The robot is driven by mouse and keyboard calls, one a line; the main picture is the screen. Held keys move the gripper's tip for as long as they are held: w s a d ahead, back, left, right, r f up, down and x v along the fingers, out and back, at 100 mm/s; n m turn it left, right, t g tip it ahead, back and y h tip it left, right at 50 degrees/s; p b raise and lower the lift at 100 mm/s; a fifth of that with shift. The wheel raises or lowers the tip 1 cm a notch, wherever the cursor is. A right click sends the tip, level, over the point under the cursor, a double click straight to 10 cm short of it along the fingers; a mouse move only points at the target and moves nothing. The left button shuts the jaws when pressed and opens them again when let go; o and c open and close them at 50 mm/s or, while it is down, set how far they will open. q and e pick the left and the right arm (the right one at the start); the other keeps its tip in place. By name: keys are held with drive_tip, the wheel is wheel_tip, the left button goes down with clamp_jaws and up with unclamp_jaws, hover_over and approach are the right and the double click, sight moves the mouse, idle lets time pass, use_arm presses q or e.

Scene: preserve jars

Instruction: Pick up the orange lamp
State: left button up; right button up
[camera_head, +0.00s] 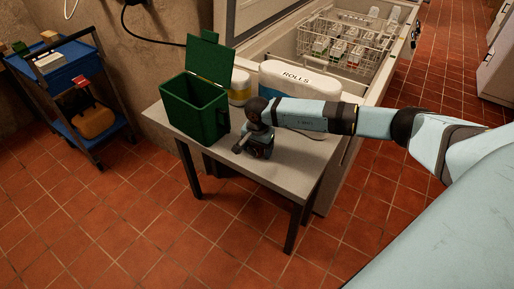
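A rounded orange object (95,121) sits on the lower blue shelf of the cart at the left. It is small and shadowed in this view, and I cannot tell for sure that it is the lamp. No other orange object shows. My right gripper (240,149) points down at the grey table, close to its top and just right of the green bin. It is far from the orange object. Its fingers are dark and small, and I cannot tell whether they are open or hold anything. My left gripper is out of view.
An open green bin (194,112) stands on the grey table (285,165). A white container marked ROLLS (296,76) is behind my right arm. An open chest freezer with a wire basket (345,45) stands behind. The blue cart (68,62) is left; red tiled floor lies clear between.

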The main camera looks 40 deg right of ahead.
drive_tip(key=c, duration=0.9)
